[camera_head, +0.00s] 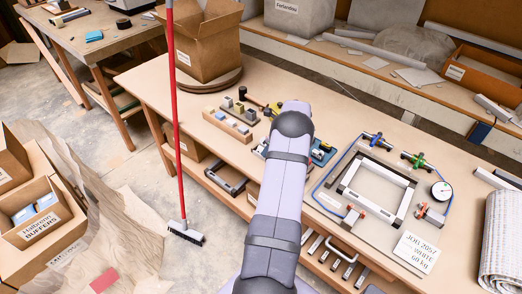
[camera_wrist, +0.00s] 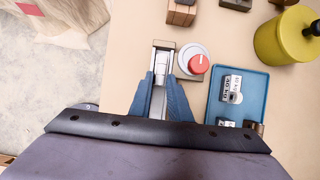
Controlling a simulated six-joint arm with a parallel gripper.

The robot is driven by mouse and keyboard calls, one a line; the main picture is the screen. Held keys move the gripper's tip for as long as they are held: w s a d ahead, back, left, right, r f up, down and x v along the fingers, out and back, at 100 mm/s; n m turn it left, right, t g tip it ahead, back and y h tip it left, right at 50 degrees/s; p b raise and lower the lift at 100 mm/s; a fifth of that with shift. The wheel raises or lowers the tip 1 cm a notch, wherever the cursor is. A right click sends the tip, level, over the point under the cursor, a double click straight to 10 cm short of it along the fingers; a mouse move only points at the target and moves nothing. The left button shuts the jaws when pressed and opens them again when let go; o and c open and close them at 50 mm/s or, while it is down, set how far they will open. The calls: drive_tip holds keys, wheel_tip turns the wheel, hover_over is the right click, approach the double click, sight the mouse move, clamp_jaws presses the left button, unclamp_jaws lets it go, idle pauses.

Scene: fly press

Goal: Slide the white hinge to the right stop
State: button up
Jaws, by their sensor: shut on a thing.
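In the wrist view my gripper (camera_wrist: 160,78) has its two blue fingers on either side of a narrow metal rail. It is shut on a small white piece, which I take for the white hinge (camera_wrist: 160,66). The piece sits in the rail (camera_wrist: 163,43), near its far end, and its lower part is hidden between the fingers. A round grey base with a red knob (camera_wrist: 199,64) stands just right of the rail. In the head view my arm hides the gripper and the hinge.
A blue tray (camera_wrist: 240,92) with small labelled metal parts lies right of the fingers. A yellow-green pot (camera_wrist: 285,38) and wooden blocks (camera_wrist: 181,12) stand farther off. In the head view a white frame (camera_head: 377,188) with clamps lies right of my arm.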

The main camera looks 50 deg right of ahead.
drive_tip(key=shift+s, duration=0.5)
drive_tip(key=shift+s, duration=0.2)
drive_tip(key=shift+s+p, duration=0.3)
drive_tip(key=shift+s, duration=0.7)
drive_tip(key=shift+s, duration=0.2)
drive_tip(key=shift+s, duration=1.05)
drive_tip(key=shift+s, duration=0.15)
drive_tip(key=shift+s, duration=1)
drive_tip(key=shift+s, duration=0.2)
drive_tip(key=shift+s+p, duration=0.35)
drive_tip(key=shift+s, duration=0.65)
